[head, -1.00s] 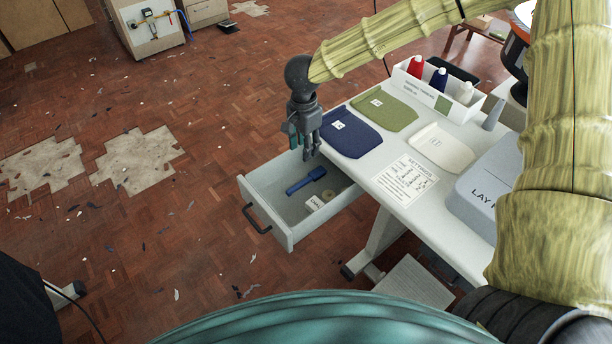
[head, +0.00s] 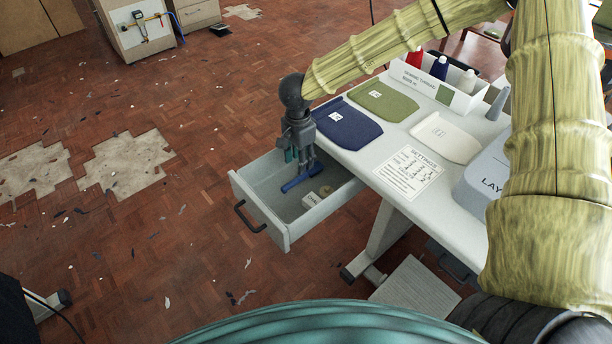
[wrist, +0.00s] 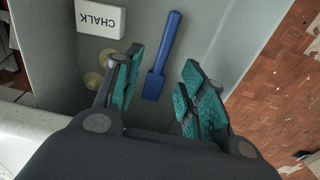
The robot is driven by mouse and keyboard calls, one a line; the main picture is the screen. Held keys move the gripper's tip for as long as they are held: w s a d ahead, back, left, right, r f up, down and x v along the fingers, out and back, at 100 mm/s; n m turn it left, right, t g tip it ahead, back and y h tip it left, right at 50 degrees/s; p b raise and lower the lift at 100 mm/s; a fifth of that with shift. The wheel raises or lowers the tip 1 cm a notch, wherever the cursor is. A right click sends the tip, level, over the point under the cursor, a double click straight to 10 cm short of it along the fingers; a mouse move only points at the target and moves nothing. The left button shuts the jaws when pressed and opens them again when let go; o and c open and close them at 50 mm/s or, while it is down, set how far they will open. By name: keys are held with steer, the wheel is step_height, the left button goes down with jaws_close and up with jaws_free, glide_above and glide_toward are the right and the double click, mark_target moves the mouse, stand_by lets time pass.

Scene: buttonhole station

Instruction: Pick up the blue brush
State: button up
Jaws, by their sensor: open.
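The blue brush (head: 298,183) lies on the floor of the open grey drawer (head: 258,228). It also shows in the wrist view (wrist: 164,55), where its wide end lies between my finger pads and its narrow end points away toward the top. My gripper (head: 303,170) points down over the drawer and partly covers the brush in the head view. In the wrist view my gripper (wrist: 160,88) is open, with a teal pad on each side of the brush. I see no contact between the pads and the brush.
A white chalk box (wrist: 101,19) and small round yellowish pieces (wrist: 94,82) lie beside the brush. The white table (head: 388,208) adjoins the drawer on the right, with a navy pouch (head: 346,124) and a green pouch (head: 384,101) on it. Drawer walls surround my gripper.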

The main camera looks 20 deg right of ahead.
mark_target(300, 177)
step_height(300, 177, down, 3)
steer(key=shift+f, duration=0.1)
steer(key=shift+w+d+f, duration=0.15)
steer(key=shift+w+f, duration=0.05)
steer(key=shift+f, duration=1.05)
steer(key=shift+w+d+f, duration=0.1)
steer(key=shift+w+f, duration=0.05)
steer(key=shift+f, duration=1.1)
jaws_close()
